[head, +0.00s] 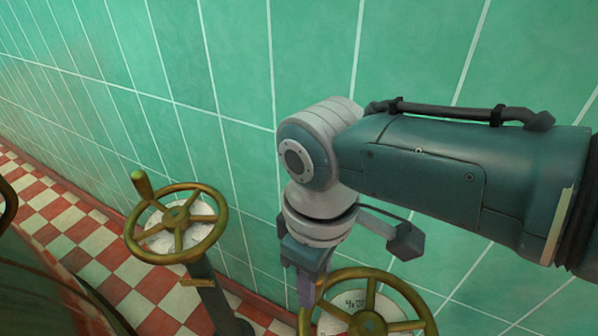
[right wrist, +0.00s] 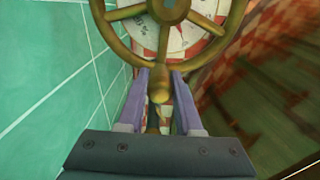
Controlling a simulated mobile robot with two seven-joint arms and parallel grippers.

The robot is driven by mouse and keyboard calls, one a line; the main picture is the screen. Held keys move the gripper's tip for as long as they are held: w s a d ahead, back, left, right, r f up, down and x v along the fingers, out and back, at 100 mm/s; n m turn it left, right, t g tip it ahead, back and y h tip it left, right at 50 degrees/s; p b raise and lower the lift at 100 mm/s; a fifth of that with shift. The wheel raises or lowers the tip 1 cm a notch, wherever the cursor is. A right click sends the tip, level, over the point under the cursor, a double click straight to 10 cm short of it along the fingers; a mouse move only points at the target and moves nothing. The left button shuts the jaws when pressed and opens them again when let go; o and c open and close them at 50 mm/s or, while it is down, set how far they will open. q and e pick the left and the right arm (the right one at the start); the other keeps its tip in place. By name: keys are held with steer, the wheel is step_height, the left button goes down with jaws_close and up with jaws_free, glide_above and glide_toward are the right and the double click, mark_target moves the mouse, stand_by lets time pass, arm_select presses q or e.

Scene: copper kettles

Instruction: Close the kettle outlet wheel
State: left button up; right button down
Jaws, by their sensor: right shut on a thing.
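A brass hand wheel (head: 372,324) with spokes is at the bottom of the head view, partly cut off by the frame. A white dial plate (head: 345,304) with dark markings lies behind its spokes. My right gripper (head: 306,290) reaches down to the wheel's left rim. In the right wrist view, the wheel (right wrist: 122,14) is just ahead, and its handle knob (right wrist: 160,88) sits between the purple fingers of my right gripper (right wrist: 160,78). The gripper is shut on this knob. I cannot read which wheel is the outlet. My left gripper is out of view.
A second brass wheel (head: 178,222) with an upright handle stands on a post to the left, apart from my arm. A green tiled wall (head: 240,60) runs close behind. The floor (head: 110,265) is red and white checkered. A dark curved body (head: 30,290) is at the lower left.

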steer(key=shift+d+f, duration=0.1)
steer(key=shift+d, duration=0.05)
stand_by(0.3)
steer(key=c, duration=0.6)
jaws_free()
steer(key=shift+w, duration=0.1)
step_height(320, 180, up, 9)
steer(key=p, duration=0.5)
steer(key=shift+p, duration=0.35)
steer(key=shift+r, duration=0.55)
